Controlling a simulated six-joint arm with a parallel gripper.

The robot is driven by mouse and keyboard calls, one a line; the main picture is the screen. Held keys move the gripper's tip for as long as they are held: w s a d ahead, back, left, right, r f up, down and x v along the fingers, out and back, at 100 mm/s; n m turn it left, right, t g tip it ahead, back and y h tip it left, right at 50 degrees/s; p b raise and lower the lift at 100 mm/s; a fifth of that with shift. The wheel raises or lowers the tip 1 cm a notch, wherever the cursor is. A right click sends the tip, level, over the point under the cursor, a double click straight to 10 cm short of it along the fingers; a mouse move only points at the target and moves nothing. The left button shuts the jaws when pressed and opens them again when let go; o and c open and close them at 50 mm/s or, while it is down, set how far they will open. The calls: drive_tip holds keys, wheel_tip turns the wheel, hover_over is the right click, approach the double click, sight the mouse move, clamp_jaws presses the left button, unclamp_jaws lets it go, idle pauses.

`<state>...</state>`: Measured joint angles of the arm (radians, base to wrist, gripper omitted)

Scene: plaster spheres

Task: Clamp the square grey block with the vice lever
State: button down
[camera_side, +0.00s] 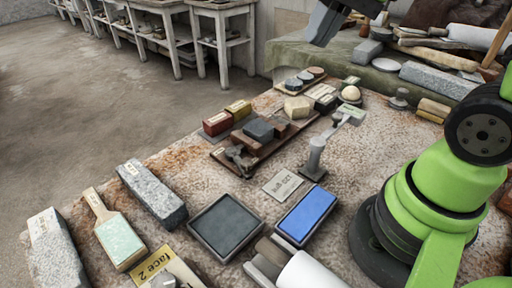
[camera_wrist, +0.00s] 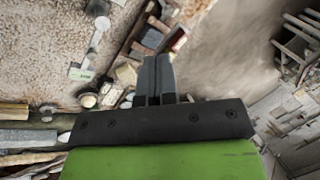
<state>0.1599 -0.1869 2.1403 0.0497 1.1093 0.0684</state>
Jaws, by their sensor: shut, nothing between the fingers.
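The square grey block (camera_side: 259,130) sits between brownish wooden pieces on a dark vice board (camera_side: 271,146) in the side view. The vice lever (camera_side: 240,157) appears as a dark metal part at the board's near left end. Whether the jaws touch the block cannot be told. My gripper (camera_side: 321,36) is high at the top of the side view, well above and behind the vice, partly cut off by the frame. In the wrist view its fingers (camera_wrist: 160,60) are together and empty, hiding part of the bench. The board shows beyond them, and the lever is unclear there.
A blue tray (camera_side: 306,215) and dark tray (camera_side: 226,227) lie in front. Bare bench shows left of the vice.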

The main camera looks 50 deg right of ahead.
sight(239, 158)
drive_tip(key=w+d+f+m+g+y, duration=0.2)
drive_tip(key=w+d+f+m, duration=0.2)
drive_tip(key=f, duration=0.4)
drive_tip(key=w+d+f+m+g+y, duration=0.2)
drive_tip(key=w+f, duration=0.4)
drive_tip(key=f, duration=0.3)
drive_tip(key=d+m+y, duration=0.1)
drive_tip(key=d+m, duration=0.1)
drive_tip(key=shift+w+m, duration=0.25)
drive_tip(key=shift+m, duration=0.05)
drive_tip(key=shift+a+f, duration=0.1)
drive_tip(key=shift+f, duration=0.05)
drive_tip(key=x, duration=0.8)
drive_tip(key=shift+s+a+f, duration=0.2)
drive_tip(key=shift+a+f, duration=0.05)
drive_tip(key=shift+a, duration=0.1)
drive_tip(key=a, duration=0.1)
drive_tip(key=a+f, duration=0.1)
drive_tip(key=a, duration=0.1)
drive_tip(key=shift+s+a, duration=0.2)
drive_tip(key=shift+a+f, duration=0.15)
drive_tip(key=shift+a, duration=0.4)
